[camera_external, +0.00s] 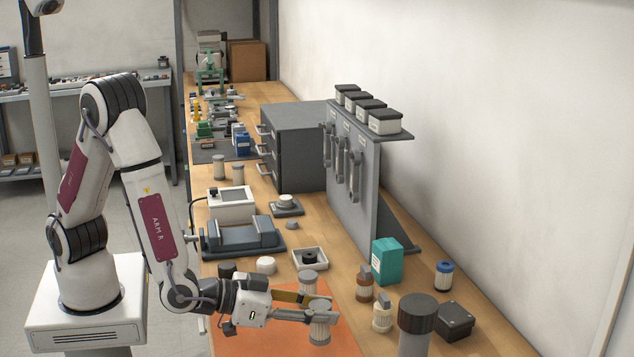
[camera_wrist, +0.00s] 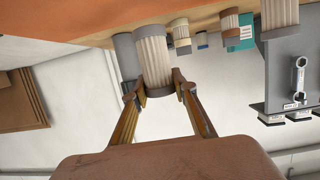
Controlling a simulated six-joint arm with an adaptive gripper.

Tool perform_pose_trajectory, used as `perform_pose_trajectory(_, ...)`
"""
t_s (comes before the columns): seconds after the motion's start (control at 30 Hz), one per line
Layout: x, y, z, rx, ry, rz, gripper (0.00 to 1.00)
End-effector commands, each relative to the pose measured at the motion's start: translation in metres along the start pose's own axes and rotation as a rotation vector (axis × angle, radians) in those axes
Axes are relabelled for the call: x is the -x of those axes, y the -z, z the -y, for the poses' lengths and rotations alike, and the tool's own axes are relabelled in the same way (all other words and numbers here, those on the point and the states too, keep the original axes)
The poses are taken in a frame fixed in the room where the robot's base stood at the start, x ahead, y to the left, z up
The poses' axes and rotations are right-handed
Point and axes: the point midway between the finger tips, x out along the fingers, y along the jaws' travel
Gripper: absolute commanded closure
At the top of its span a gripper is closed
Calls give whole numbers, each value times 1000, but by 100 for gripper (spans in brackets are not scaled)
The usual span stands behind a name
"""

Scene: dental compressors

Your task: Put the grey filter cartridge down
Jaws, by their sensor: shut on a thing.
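The grey filter cartridge (camera_external: 319,328) is a pale ribbed cylinder with grey end caps. My gripper (camera_external: 322,313) is shut on it, over the orange mat (camera_external: 262,343). In the wrist view, which looks upside down, the cartridge (camera_wrist: 154,62) sits between the two brown fingertips (camera_wrist: 158,92), with its lower end toward the mat (camera_wrist: 70,45). It looks roughly upright. I cannot tell whether its base touches the mat. A similar ribbed cartridge (camera_external: 308,283) stands just behind it.
A white tray (camera_external: 310,265) with a dark ring lies behind. The mat's front part looks clear.

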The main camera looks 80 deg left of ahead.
Motion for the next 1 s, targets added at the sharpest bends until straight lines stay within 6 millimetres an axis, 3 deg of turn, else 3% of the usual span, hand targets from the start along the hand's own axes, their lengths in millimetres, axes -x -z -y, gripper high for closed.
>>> perform_pose_trajectory(0.43,-1,-3,0,-1,0,-1,96)
perform_pose_trajectory(1.0,-12,-40,0,0,-1,-1,96)
